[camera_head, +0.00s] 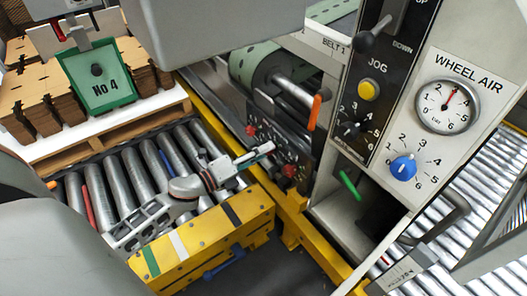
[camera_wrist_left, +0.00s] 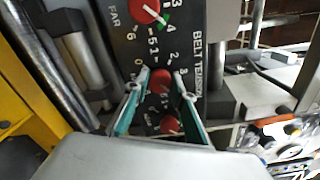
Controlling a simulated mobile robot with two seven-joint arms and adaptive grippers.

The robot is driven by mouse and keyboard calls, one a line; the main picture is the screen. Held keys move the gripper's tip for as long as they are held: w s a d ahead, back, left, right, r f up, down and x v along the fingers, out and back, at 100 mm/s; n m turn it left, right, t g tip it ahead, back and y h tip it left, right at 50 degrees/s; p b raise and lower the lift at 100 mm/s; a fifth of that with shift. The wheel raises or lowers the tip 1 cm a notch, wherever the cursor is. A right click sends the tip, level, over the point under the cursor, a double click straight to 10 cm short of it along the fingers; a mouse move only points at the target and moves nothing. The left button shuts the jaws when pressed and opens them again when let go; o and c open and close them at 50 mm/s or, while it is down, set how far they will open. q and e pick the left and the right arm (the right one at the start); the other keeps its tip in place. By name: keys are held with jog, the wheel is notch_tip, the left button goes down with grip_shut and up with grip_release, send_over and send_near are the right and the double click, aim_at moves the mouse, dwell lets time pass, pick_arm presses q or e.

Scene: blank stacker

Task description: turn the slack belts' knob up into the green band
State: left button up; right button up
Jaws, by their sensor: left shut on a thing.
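The dark belt tension panel (camera_wrist_left: 187,42) carries red knobs with number scales. In the wrist view my left gripper (camera_wrist_left: 161,78) has its two teal-edged fingers on either side of the middle red knob (camera_wrist_left: 161,80), shut on it. Another red knob (camera_wrist_left: 148,10) with a pale pointer lies above it, and a third (camera_wrist_left: 171,125) lies below, between the fingers. A small green mark shows beside the upper knob; the middle knob's pointer and any green band there cannot be made out. In the head view my left gripper (camera_head: 268,150) reaches the panel (camera_head: 264,132) from the left. My right gripper is not seen.
The machine's upright panel has a yellow jog button (camera_head: 368,90), a wheel air gauge (camera_head: 447,106) and a blue knob (camera_head: 403,167). A yellow rail (camera_head: 212,241) and rollers lie below my left arm. Stacked cardboard blanks with a green No 4 card (camera_head: 97,80) stand at left.

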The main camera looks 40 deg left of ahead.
pick_arm(q)
jog(key=o, duration=1.1)
jog(key=v, duration=1.2)
